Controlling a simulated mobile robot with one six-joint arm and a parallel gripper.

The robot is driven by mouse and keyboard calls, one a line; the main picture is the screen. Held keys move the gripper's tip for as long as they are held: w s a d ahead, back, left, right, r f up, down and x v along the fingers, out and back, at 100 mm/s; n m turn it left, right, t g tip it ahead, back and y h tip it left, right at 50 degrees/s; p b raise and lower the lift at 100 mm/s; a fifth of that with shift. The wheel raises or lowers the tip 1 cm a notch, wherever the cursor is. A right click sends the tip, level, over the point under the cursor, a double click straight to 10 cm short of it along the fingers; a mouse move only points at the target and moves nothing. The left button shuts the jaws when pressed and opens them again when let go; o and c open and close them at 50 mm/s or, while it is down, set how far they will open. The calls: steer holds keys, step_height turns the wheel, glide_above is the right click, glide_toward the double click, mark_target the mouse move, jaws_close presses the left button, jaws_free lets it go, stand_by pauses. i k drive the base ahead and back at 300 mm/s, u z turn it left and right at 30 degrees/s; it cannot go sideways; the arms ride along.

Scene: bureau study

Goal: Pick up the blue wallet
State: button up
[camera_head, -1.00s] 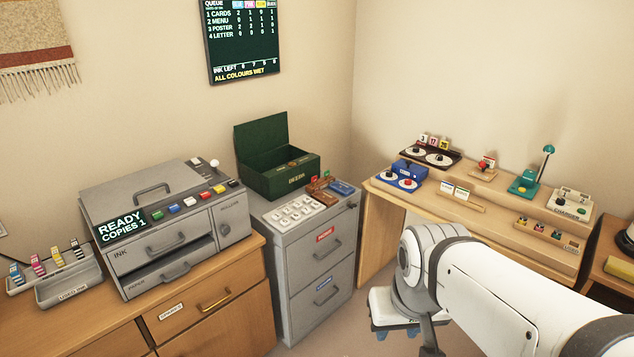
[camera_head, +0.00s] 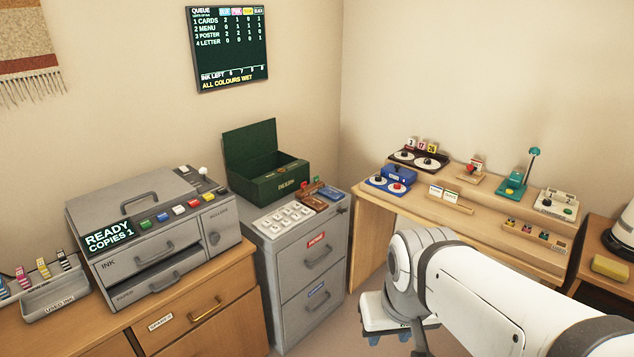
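A small flat blue item (camera_head: 331,193), which looks like the blue wallet, lies on the right part of the top of the grey filing cabinet (camera_head: 275,240). My gripper (camera_head: 392,338) hangs low at the bottom of the view, right of the cabinet and well below and apart from the blue item. Its blue tips show only partly under its white body, so its opening is unclear.
An open green box (camera_head: 282,186) and a white key panel (camera_head: 284,218) share the cabinet top. A grey copier (camera_head: 150,220) stands on the wooden cupboard at left. A wooden desk (camera_head: 365,210) with small devices is at right. Floor shows between cabinet and desk.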

mark_target(330, 193)
steer(key=z, duration=0.05)
steer(key=k, duration=0.6)
steer(key=z, duration=0.5)
steer(key=i, duration=2.85)
steer(key=u, duration=0.85)
steer(key=i, duration=0.45)
steer(key=u, duration=0.2)
steer(key=k, duration=0.75)
steer(key=u, duration=0.2)
steer(key=i, duration=0.7)
